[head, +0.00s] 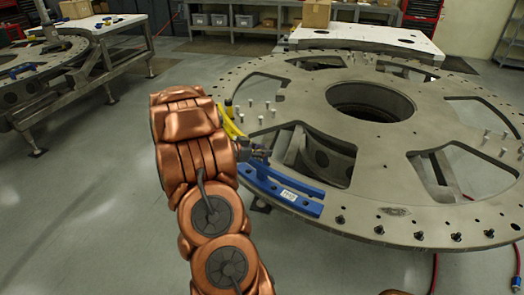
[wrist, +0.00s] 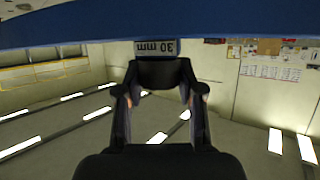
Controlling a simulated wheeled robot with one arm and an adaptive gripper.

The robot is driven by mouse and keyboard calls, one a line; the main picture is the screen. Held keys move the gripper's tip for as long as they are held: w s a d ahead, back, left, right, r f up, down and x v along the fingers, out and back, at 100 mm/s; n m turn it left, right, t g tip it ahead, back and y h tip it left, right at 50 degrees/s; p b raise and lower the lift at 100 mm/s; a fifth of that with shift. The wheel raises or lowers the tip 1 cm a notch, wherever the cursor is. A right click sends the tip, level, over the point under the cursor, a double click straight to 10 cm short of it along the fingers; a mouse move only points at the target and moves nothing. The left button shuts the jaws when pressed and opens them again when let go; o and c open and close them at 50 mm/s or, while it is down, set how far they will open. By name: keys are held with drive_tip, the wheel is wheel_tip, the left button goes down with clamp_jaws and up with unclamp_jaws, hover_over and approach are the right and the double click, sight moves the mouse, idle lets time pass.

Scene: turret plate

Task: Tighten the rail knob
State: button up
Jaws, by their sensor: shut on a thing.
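The blue rail (head: 300,204) lies along the near left rim of the round turret plate (head: 350,222) and carries a white label. My gripper (head: 258,154) is at the rail's left part, partly hidden by my copper arm. In the wrist view the blue rail (wrist: 60,24) crosses the top of the picture. Below it is a grey block (wrist: 157,47) with upside-down "30 MM" lettering. My gripper (wrist: 160,92) is shut on a dark knob (wrist: 160,73) just under that block. The knob is hidden in the head view, and its tightness cannot be told.
A yellow part (head: 229,125) stands by the plate's rim, left of my gripper. Pegs and dark knobs dot the plate around its large openings. A white table (head: 370,42) stands behind it. Another round plate on a stand (head: 45,80) is at the left, with open floor between.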

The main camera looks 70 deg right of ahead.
drive_tip(key=shift+m+g+y+p, duration=0.4)
drive_tip(key=shift+m+g+p, duration=0.1)
drive_tip(key=shift+m+p, duration=0.15)
drive_tip(key=shift+m+g+y+p, duration=0.3)
drive_tip(key=shift+m+g, duration=0.05)
drive_tip(key=shift+g, duration=0.05)
drive_tip(key=shift+f+m+g+y, duration=0.15)
drive_tip(key=shift+m+g+y, duration=0.95)
drive_tip(key=shift+m+y, duration=0.25)
drive_tip(key=shift+f+m+g+y+b, duration=0.1)
drive_tip(key=shift+m+g+y+b, duration=0.8)
drive_tip(key=shift+m+y+b, duration=1.15)
drive_tip(key=shift+m+y, duration=0.2)
drive_tip(key=shift+r+m+y+b, duration=0.25)
drive_tip(key=shift+m+y+b, duration=0.35)
drive_tip(key=shift+m+y, duration=0.15)
drive_tip(key=o, duration=1.2)
drive_tip(key=shift+c, duration=0.2)
